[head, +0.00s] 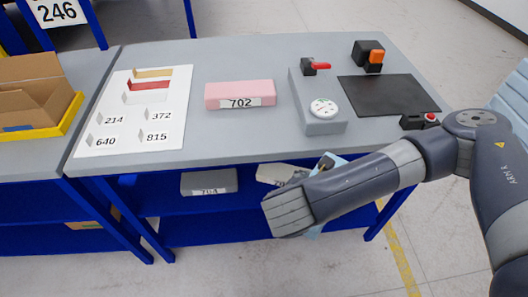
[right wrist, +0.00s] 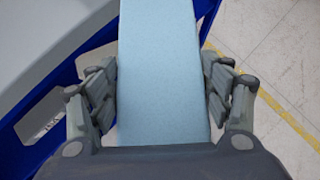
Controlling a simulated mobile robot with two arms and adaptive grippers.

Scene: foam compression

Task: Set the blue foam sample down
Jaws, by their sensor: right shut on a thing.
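The light blue foam sample (right wrist: 158,70) is a long block between the fingers of my right gripper (right wrist: 160,88), which is shut on it from both sides. In the head view only small parts of the blue sample (head: 331,160) show past my right arm, at the table's front edge; the arm hides the rest and the gripper's fingers. The sample is in front of the table, by the lower shelf (head: 225,213). I cannot tell whether it touches anything. My left gripper is not in view.
A grey block (head: 209,182) and a pale block (head: 282,173) sit under the tabletop. On top are a pink block marked 702 (head: 240,94), a grey gauge device (head: 318,118), a black mat (head: 388,95) and a white numbered board (head: 135,110). Bare tabletop lies around the pink block.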

